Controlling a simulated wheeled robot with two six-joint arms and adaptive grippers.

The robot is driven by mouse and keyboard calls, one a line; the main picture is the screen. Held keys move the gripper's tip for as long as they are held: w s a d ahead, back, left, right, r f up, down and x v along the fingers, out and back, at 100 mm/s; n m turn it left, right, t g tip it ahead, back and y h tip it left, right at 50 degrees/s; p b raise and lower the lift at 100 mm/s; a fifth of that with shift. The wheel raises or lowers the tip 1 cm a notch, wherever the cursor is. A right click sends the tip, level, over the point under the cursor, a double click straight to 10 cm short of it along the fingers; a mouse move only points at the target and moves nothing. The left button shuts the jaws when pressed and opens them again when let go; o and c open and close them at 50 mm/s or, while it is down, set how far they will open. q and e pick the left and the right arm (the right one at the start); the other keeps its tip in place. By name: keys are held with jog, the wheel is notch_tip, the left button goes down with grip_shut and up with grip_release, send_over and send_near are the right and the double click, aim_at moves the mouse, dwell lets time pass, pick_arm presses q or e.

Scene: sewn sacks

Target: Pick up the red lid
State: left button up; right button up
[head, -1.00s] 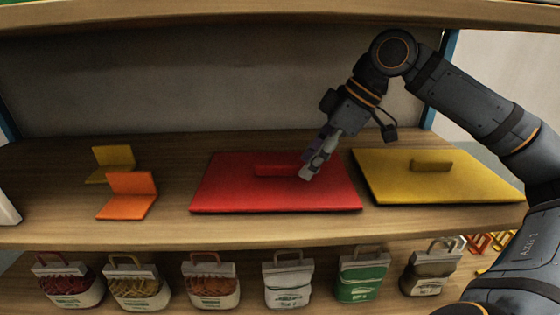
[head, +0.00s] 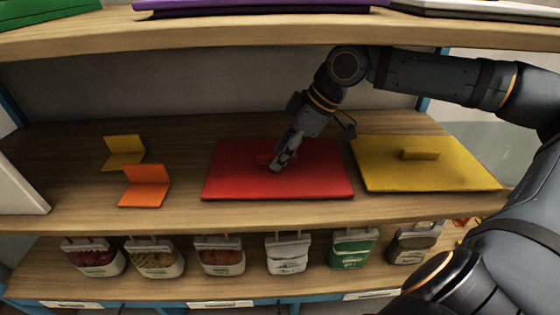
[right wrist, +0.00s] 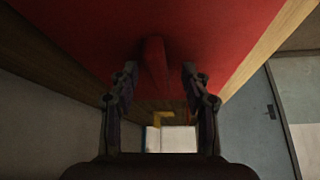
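The red lid (head: 320,180) lies flat on the middle shelf, with a red bar handle (head: 264,159) on top. In the right wrist view the lid (right wrist: 80,30) fills the upper part, with its handle (right wrist: 154,62) between my fingers. My right gripper (head: 279,163) is down at the handle. In the right wrist view its two fingers (right wrist: 160,78) are apart, one on each side of the handle, with gaps showing. The fingers partly hide the handle in the head view. My left gripper is not in view.
A yellow lid (head: 450,175) lies close to the right. Yellow (head: 124,155) and orange (head: 146,188) L-shaped pieces stand on the left. Sacks (head: 287,255) line the shelf below. The upper shelf (head: 250,35) overhangs the arm.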

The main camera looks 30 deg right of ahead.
grip_shut()
jog(key=shift+r, duration=0.2)
dwell(0.3)
